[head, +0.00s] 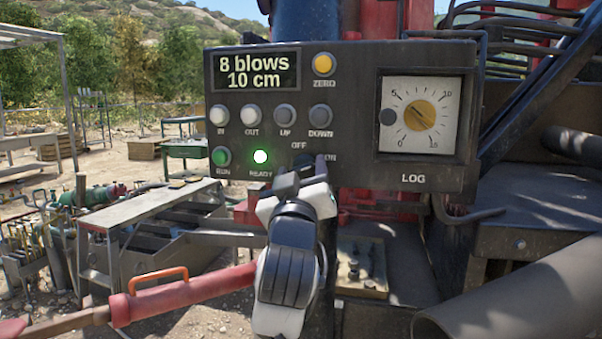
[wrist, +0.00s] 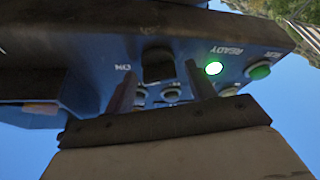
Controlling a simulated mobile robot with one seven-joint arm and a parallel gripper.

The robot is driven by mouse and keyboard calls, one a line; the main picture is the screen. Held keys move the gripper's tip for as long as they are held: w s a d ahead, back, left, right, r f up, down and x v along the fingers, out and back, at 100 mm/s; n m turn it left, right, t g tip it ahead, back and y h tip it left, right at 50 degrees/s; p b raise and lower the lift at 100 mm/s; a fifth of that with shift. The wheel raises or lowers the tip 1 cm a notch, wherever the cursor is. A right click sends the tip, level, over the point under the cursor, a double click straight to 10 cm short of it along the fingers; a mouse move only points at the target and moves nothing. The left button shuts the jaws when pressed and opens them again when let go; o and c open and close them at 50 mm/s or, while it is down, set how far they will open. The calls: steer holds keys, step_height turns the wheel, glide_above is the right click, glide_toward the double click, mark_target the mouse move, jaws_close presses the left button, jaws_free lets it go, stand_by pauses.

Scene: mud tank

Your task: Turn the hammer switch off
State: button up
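The hammer switch (wrist: 157,65) is a dark blocky knob on the underlit face of the control panel, seen upside down in the wrist view. Its ON label is beside it. In the head view the OFF label shows above the spot and ON to its right, but my gripper (head: 305,172) covers most of the switch. My gripper (wrist: 161,77) is open, with one finger on each side of the knob and visible gaps. Whether a finger touches it, and which way the knob points, I cannot tell.
The panel (head: 350,110) carries a display reading 8 blows, 10 cm, a lit READY lamp (head: 260,156), a green RUN button (head: 221,156), several other buttons and a LOG dial (head: 421,115). A red-handled bar (head: 190,291) lies at lower left, near a grey bench (head: 150,204).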

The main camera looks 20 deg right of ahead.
steer(key=c, duration=0.8)
steer(key=shift+n, duration=0.3)
steer(key=n+y+p, duration=0.1)
steer(key=n, duration=0.1)
steer(key=n+y+p, duration=0.1)
steer(key=n, duration=0.1)
steer(key=shift+s+d+r+n+p, duration=0.1)
steer(key=shift+d+r+n+p, duration=0.1)
steer(key=shift+n+p, duration=0.15)
steer(key=n+y+p, duration=0.1)
steer(key=n, duration=0.2)
steer(key=n+y+p, duration=0.2)
steer(key=n, duration=0.1)
steer(key=shift+r+n+g, duration=0.1)
steer(key=shift+n+g, duration=0.15)
steer(key=shift+g, duration=0.15)
steer(key=n+p, duration=0.1)
steer(key=n, duration=0.1)
steer(key=n+g+y, duration=0.1)
steer(key=n, duration=0.1)
steer(key=shift+g+p, duration=0.3)
steer(key=shift+p, duration=0.1)
steer(key=shift+n+g+p, duration=0.5)
steer(key=shift+n+g, duration=0.2)
steer(key=shift+n, duration=1.3)
steer(key=shift+a, duration=0.1)
